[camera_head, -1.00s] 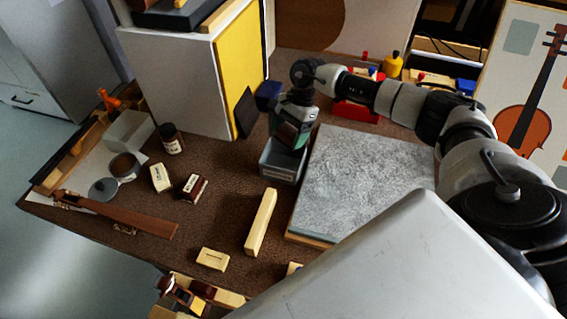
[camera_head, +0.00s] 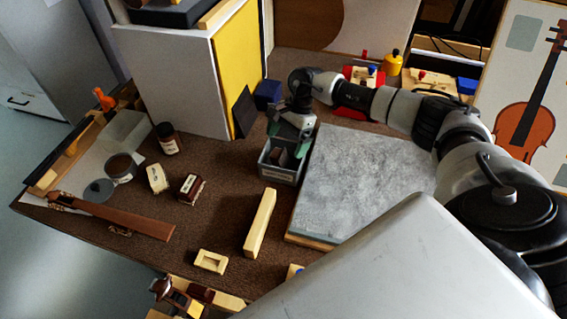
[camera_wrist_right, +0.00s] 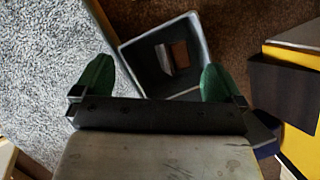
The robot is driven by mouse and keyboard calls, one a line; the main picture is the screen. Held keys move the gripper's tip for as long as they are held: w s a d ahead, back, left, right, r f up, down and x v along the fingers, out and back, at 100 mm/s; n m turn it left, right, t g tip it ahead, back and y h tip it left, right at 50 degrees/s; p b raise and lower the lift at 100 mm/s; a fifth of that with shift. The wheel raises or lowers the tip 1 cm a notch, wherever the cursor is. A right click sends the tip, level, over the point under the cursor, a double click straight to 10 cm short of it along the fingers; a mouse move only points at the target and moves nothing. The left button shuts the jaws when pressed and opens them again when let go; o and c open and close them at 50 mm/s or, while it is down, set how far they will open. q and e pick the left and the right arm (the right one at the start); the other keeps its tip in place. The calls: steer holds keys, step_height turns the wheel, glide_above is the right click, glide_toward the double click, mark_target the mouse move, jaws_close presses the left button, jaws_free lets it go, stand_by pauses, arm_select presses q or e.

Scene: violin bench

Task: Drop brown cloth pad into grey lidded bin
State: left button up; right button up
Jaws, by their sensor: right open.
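The grey bin (camera_head: 279,174) stands on the brown bench left of the grey stone slab, with its top open; no lid is clearly seen. It also shows in the right wrist view (camera_wrist_right: 157,30). A small brown piece, seemingly the cloth pad (camera_wrist_right: 181,54), is inside the bin, beside a greyish patch I cannot identify. My right gripper (camera_head: 290,132) is above the bin, open and empty. Its green fingers (camera_wrist_right: 156,80) are spread apart in the wrist view, with the bin opening between and beyond them. My left gripper is not in view.
The grey slab (camera_head: 365,175) lies right of the bin. A dark panel (camera_head: 244,112) leans on the white and yellow cabinet. A blue box (camera_head: 267,94) stands behind the bin. A pale wooden bar (camera_head: 260,222) lies in front. A brown jar (camera_head: 168,138) stands to the left.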

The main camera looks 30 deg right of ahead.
steer(key=b+v, duration=0.2)
steer(key=v, duration=0.8)
steer(key=shift+r, duration=0.35)
steer(key=shift+d, duration=0.15)
